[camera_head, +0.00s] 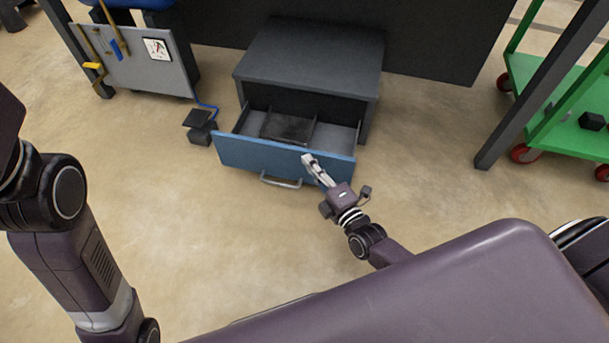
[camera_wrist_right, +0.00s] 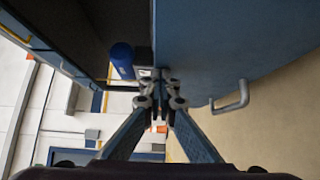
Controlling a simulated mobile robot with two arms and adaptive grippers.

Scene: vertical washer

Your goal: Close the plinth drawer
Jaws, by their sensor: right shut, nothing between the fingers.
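The plinth drawer (camera_head: 284,160) has a blue front and stands pulled out of a dark grey cabinet (camera_head: 312,58). Its inside shows dividers and a dark flat item. A grey bar handle (camera_head: 281,182) sits on the front. My right gripper (camera_head: 308,158) is shut and empty, with its fingertips at the top edge of the drawer front, right of the handle. In the right wrist view, the shut fingertips (camera_wrist_right: 160,78) overlap the blue drawer front (camera_wrist_right: 220,50); I cannot tell if they touch it. The handle also shows there (camera_wrist_right: 232,97). My left gripper is out of view.
A small black pedal-like box (camera_head: 200,126) stands on the floor left of the drawer. A green cart (camera_head: 570,115) with red wheels is at the right, beside a dark post (camera_head: 525,95). A grey panel (camera_head: 140,60) stands at upper left. The floor before the drawer is clear.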

